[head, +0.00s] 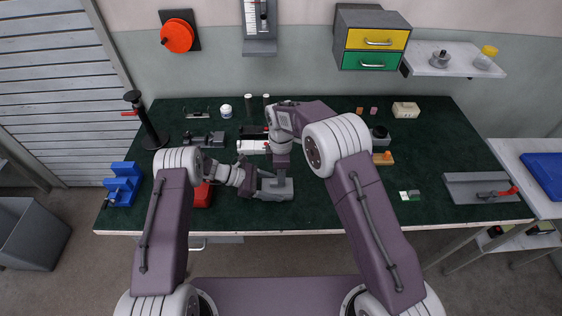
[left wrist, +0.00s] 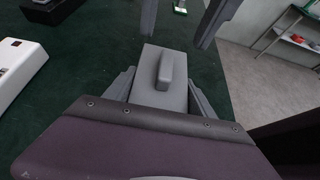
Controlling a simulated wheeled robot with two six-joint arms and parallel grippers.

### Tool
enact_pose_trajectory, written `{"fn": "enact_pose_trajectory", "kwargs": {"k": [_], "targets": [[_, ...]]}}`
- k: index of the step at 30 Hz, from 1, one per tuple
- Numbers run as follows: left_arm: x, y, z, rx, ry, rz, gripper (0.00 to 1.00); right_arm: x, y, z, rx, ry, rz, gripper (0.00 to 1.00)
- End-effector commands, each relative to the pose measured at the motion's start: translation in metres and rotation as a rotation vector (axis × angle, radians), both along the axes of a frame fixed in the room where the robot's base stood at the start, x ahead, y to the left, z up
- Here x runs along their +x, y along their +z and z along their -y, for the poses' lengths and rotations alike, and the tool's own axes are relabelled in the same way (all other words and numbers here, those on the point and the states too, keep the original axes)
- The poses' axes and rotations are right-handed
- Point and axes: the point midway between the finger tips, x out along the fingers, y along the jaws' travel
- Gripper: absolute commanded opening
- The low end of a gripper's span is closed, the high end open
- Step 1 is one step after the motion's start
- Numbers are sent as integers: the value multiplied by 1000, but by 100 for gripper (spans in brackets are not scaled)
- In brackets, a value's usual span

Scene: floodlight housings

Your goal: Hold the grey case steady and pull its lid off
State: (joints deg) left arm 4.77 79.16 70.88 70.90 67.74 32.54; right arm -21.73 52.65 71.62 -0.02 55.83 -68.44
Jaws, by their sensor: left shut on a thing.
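The grey case (head: 282,193) sits near the front edge of the green-topped table. In the left wrist view its lid (left wrist: 150,62) has a raised grip bar (left wrist: 166,68) on top, and the lid looks seated. My left gripper (head: 256,184) reaches in from the left and is shut on the case, one finger on each side, as the left wrist view shows (left wrist: 160,92). My right gripper (head: 281,174) points down over the case. Its two fingers (left wrist: 182,22) are spread apart near the grip bar, with nothing between them. The right arm hides part of the case in the head view.
A red bin (head: 202,195) lies just left of the case, partly behind my left arm. A white box (head: 252,147) and dark parts stand behind it. The table right of the case is mostly clear.

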Motion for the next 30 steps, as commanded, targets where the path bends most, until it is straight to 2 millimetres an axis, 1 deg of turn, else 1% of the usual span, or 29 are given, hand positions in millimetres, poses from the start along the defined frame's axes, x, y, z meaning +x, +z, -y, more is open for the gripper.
{"fn": "enact_pose_trajectory", "kwargs": {"k": [1, 3, 6, 10, 16, 17, 18, 20, 21, 23, 24, 25, 26, 30], "targets": [[0, 0, 0, 0, 0, 0, 18, -1, -10, 0, -1, 0, -2, 40], [0, 0, 0, 0, 0, 0, 18, 0, -20, 0, 0, -1, -1, 40], [0, 0, 0, 0, 0, 0, 18, 0, -31, 0, 0, -1, 0, 40], [0, 0, 0, 0, 0, 0, 18, 0, -36, 0, 0, -1, 1, 40], [0, 0, 0, 0, 0, 0, 18, 0, -36, 0, 1, -1, 2, 40], [0, 0, 0, 0, 0, 0, 18, 0, -36, 0, 1, -1, 2, 34], [0, 0, 0, 0, 0, 0, 18, 0, -36, 0, 1, -1, 2, 23], [0, 0, 0, 0, 0, 0, 18, 0, -36, 0, 1, -1, 2, 7], [0, 0, 0, 0, 0, 0, 18, 0, -36, 0, 1, -1, 2, 0], [0, 0, 0, 0, 0, 0, 18, 0, -36, 0, 1, -1, 2, 0], [0, 0, 0, 0, 0, 0, 18, 0, -36, 0, 1, -1, 2, 11], [0, 0, 0, 0, 0, 0, 18, 0, -36, 0, 1, -1, 2, 3], [0, 0, 0, 0, 0, 0, 18, 0, -36, 0, 1, -1, 2, 0], [0, 0, 0, 0, 0, 0, 18, 0, -35, 0, 1, -1, 2, 0]]}}
